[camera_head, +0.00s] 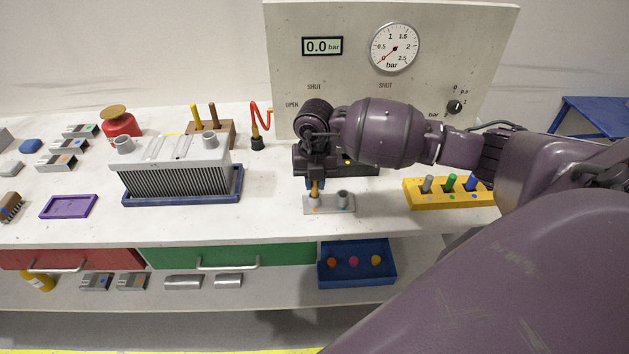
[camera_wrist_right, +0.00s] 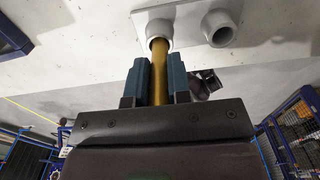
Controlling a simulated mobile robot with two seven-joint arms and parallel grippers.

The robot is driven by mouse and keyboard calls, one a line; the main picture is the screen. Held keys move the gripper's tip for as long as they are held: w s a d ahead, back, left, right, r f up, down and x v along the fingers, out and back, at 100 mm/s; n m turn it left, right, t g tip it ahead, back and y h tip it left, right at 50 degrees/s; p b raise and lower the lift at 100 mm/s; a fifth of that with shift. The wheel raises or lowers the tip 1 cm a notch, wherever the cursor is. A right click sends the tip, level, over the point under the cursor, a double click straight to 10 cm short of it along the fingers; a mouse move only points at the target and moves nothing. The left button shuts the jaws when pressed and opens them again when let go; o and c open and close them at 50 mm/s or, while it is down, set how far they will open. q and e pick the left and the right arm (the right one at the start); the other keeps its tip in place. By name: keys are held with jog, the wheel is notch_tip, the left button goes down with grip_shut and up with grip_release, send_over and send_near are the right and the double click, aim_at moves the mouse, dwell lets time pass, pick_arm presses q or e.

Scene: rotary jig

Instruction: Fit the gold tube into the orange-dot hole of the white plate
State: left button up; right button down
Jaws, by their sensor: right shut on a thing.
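The white plate (camera_head: 329,206) lies on the bench and bears two raised round sockets. An orange dot marks the left socket and a blue dot the right one. My right gripper (camera_head: 315,183) is above the left socket, pointing down, shut on the gold tube (camera_head: 315,190). In the right wrist view the tube (camera_wrist_right: 160,60) stands between the blue-grey fingers, and its far end meets the mouth of the left socket (camera_wrist_right: 159,30). How deep it sits inside is hidden. The right socket (camera_wrist_right: 219,28) is empty. My left gripper is not in view.
A yellow block (camera_head: 447,193) with coloured pegs stands to the right. A grey finned unit in a blue tray (camera_head: 183,202) stands to the left. A gauge panel (camera_head: 290,75) rises behind. Bare bench lies between the finned unit and the plate.

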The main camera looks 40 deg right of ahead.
jog(key=shift+f, duration=0.2)
jog(key=shift+f, duration=0.15)
jog(key=c, duration=1.1)
grip_release()
jog(key=shift+o, duration=0.2)
